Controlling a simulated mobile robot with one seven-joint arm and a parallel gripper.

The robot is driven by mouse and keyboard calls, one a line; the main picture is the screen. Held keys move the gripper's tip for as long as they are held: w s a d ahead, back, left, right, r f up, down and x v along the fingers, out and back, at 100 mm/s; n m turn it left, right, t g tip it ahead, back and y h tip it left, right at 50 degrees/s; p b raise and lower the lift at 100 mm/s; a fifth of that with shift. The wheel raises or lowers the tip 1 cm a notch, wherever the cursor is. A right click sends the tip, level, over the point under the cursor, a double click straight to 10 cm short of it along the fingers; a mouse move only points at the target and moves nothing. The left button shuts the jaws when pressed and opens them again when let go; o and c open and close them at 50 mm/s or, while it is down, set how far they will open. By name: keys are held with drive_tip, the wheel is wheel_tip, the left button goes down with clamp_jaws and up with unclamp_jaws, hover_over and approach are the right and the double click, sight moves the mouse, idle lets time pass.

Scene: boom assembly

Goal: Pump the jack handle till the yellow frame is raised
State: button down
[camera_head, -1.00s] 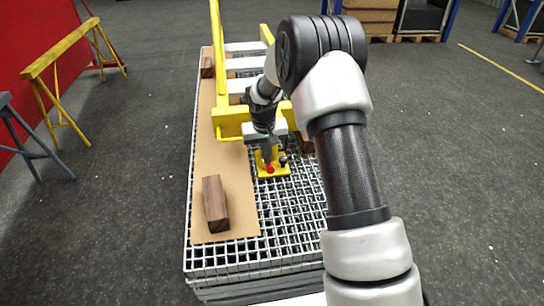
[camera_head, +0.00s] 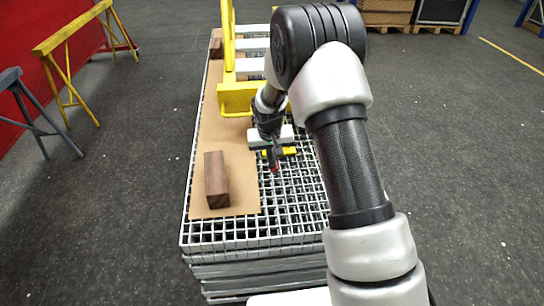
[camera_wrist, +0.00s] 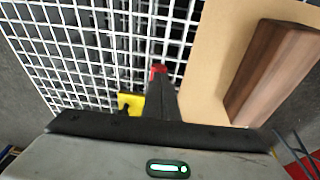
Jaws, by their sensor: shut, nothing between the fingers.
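The yellow frame (camera_head: 240,97) stands over the far part of the grating, with its near crosspiece beside my arm. The small yellow jack (camera_head: 289,151) sits on the grating just in front of it, mostly hidden by my gripper; a yellow corner of it (camera_wrist: 129,101) shows in the wrist view. My gripper (camera_head: 273,168) points down on the near side of the jack, its fingers shut. A red tip shows at the finger ends in the wrist view (camera_wrist: 158,70); I cannot tell whether it touches them. The handle is not clearly visible.
A dark wooden block (camera_head: 216,180) lies on the brown board (camera_head: 238,205), left of my gripper; it also shows in the wrist view (camera_wrist: 275,70). The white grating (camera_head: 290,220) is bare nearer to me. A yellow trestle (camera_head: 75,35) stands off to the left.

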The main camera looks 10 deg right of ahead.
drive_tip(key=shift+s+f, duration=0.15)
drive_tip(key=shift+f, duration=0.25)
drive_tip(key=shift+r, duration=0.35)
drive_tip(key=s+a+r+p, duration=0.1)
drive_tip(key=s+r+p, duration=0.3)
drive_tip(key=s+r, duration=0.3)
drive_tip(key=w+v, duration=0.1)
drive_tip(key=v, duration=0.3)
drive_tip(key=shift+s+a+r, duration=0.1)
